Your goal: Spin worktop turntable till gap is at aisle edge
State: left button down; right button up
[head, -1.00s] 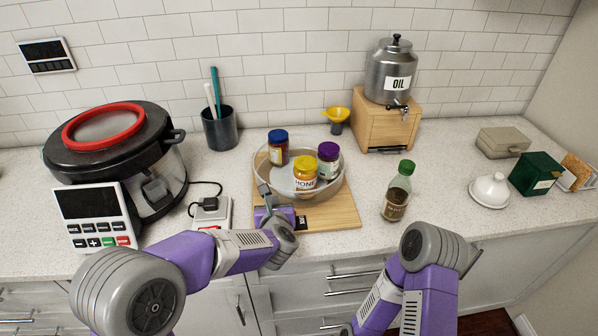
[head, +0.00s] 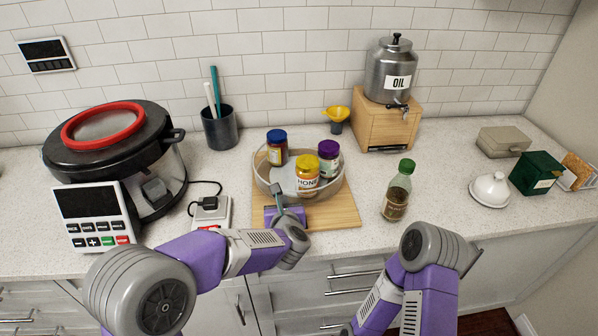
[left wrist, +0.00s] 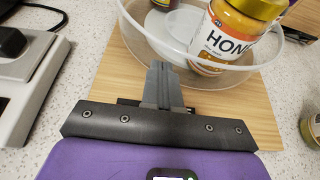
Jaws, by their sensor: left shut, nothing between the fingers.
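The turntable (head: 262,181) is a round, clear-walled tray on a wooden board (head: 335,212). It holds a yellow-lidded honey jar (head: 307,178) at the front, a blue-lidded jar (head: 277,150) at back left and a purple-lidded jar (head: 328,160) at right. I cannot make out a gap in its wall. My left gripper (head: 278,191) is shut and empty at the tray's front-left wall. In the left wrist view its fingertips (left wrist: 159,68) meet the near wall below the rim (left wrist: 190,62); whether they touch is unclear. My right arm shows, but its gripper does not.
A green-capped bottle (head: 397,192) stands right of the board. A white socket block (head: 211,211) with a plug is to its left, beside the large cooker (head: 108,150). An oil dispenser (head: 388,80) on a wooden stand is behind. Counter between bottle and white dish (head: 489,190) is clear.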

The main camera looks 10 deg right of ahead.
aim_at(307, 196)
pick_arm(q)
jog(key=shift+d, duration=0.1)
dwell(0.3)
jog(key=shift+s+d, duration=0.25)
jog(key=shift+d, duration=0.9)
jog(key=shift+d, duration=1.05)
jog(key=shift+d, duration=0.1)
jog(key=shift+d, duration=0.15)
jog(key=shift+w+d+r, duration=0.1)
jog(key=shift+w+d, duration=0.05)
jog(key=shift+d, duration=0.65)
jog(key=shift+r, duration=0.1)
